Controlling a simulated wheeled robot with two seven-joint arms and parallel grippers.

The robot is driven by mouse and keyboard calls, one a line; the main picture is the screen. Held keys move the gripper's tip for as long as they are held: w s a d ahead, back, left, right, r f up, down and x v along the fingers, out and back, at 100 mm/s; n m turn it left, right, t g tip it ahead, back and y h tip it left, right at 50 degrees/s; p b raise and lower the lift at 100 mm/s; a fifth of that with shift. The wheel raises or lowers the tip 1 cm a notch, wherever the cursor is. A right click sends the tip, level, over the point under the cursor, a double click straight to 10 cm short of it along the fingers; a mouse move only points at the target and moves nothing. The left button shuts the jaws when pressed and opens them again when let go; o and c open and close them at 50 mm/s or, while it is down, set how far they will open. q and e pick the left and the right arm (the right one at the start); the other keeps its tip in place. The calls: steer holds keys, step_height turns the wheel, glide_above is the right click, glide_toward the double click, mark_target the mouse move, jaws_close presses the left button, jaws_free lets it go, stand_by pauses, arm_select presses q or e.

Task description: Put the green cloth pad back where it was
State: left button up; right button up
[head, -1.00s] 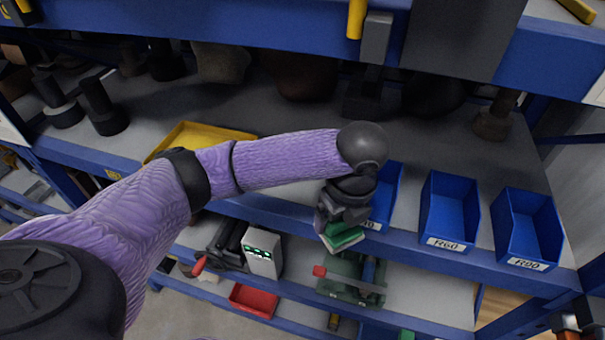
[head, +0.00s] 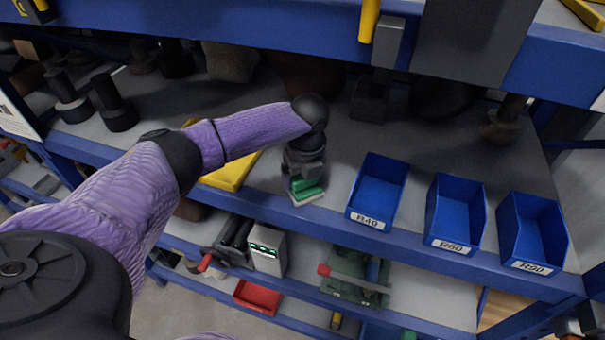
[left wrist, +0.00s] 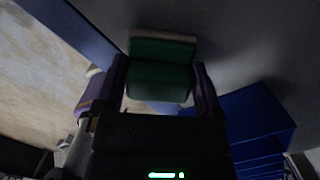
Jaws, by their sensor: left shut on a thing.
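The green cloth pad (head: 308,192) is in my left gripper, with a pale layer along its lower edge. It also shows in the left wrist view (left wrist: 160,80), between the two fingers. My left gripper (head: 304,180) is shut on the pad, just above or at the front part of the grey middle shelf (head: 330,160). It is between the yellow tray (head: 232,175) and the blue R40 bin (head: 378,190). I cannot tell whether the pad touches the shelf.
Blue bins R60 (head: 455,212) and R90 (head: 532,230) stand to the right of the R40 bin. Dark cylindrical parts (head: 115,103) stand at the back left. The blue upper shelf beam (head: 270,25) is above. Free shelf lies behind the bins.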

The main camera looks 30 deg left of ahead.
arm_select(q)
steer(key=o, duration=1.2)
steer(key=r, duration=0.5)
steer(key=d+r, duration=0.1)
steer(key=r, duration=0.1)
steer(key=shift+s+r, duration=0.15)
steer(key=shift+r, duration=0.1)
